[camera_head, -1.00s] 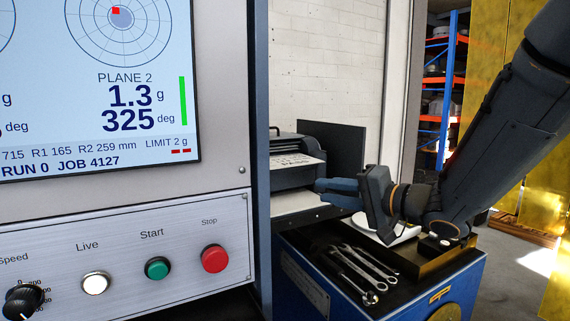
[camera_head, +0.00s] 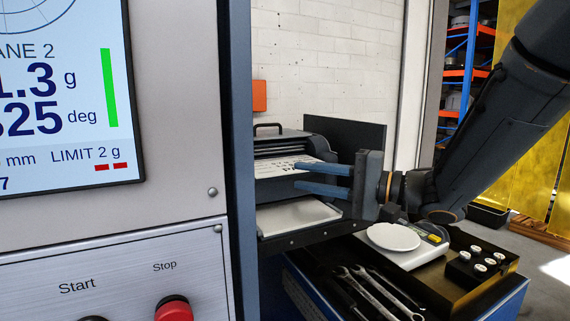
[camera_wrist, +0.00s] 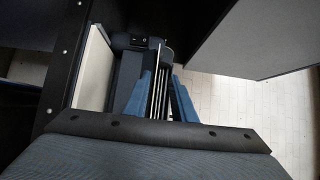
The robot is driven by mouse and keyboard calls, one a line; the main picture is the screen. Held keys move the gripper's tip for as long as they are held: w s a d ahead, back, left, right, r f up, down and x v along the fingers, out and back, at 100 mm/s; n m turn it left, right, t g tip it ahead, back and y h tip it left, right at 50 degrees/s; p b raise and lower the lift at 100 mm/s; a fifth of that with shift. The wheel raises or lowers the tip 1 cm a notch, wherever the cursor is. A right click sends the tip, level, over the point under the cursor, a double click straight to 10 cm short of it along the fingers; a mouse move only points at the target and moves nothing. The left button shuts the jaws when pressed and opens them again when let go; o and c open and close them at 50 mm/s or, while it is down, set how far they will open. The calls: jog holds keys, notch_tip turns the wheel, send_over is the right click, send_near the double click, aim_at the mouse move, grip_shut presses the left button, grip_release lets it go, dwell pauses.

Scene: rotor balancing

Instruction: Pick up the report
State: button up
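The report (camera_head: 278,168) is a white printed sheet sticking out of the dark printer (camera_head: 280,147) beside the machine cabinet. My gripper (camera_head: 297,175) is at the printer's front, with its blue fingers pointing left, one above the other and apart. The upper finger is beside the sheet's right end and the lower finger is below it. In the wrist view both fingers of my gripper (camera_wrist: 160,90) stand apart on either side of thin pale edges. I cannot tell whether those are the sheet or printer slots, or whether a finger touches the sheet.
A pale tray (camera_head: 295,216) lies below the printer's outlet. A white scale (camera_head: 395,238) stands to the right, next to a box with several small white-topped pieces (camera_head: 478,264). Wrenches (camera_head: 375,288) lie in front. The cabinet with the red Stop button (camera_head: 174,308) fills the left.

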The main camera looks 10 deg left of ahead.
jog(key=x, duration=0.1)
jog(key=p+x, duration=0.1)
jog(key=x, duration=0.3)
jog(key=shift+w+a+f, duration=0.15)
jog(key=shift+w+f, duration=0.2)
jog(key=shift+c, duration=0.3)
grip_shut()
